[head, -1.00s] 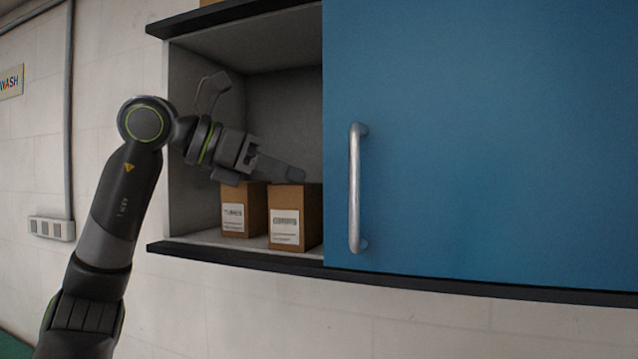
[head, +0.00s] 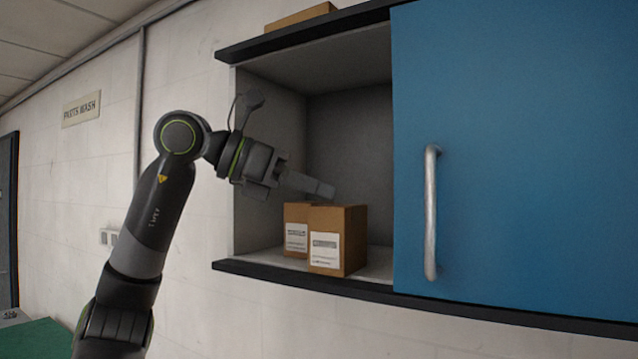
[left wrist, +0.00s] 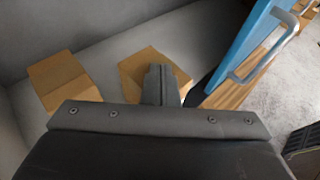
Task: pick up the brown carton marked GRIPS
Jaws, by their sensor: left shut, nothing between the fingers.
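Two brown cartons stand side by side on the open cabinet's floor: a left carton (head: 296,215) and a right carton (head: 352,240) nearer the blue door. Both have white labels whose words I cannot read, so I cannot tell which says GRIPS. The left wrist view shows the left carton (left wrist: 64,76) and the right carton (left wrist: 133,68) from above. My left gripper (head: 325,189) is shut and empty, above the cartons, its fingertips over the right one. In the left wrist view its fingers (left wrist: 160,75) overlap and partly hide the right carton. My right gripper is not in view.
The blue door (head: 520,150) with its metal handle (head: 431,212) closes off the cabinet's right part. The cabinet's left side wall (head: 262,215) is close to my arm. Another box (head: 300,17) lies on the cabinet top. Room is free above the cartons.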

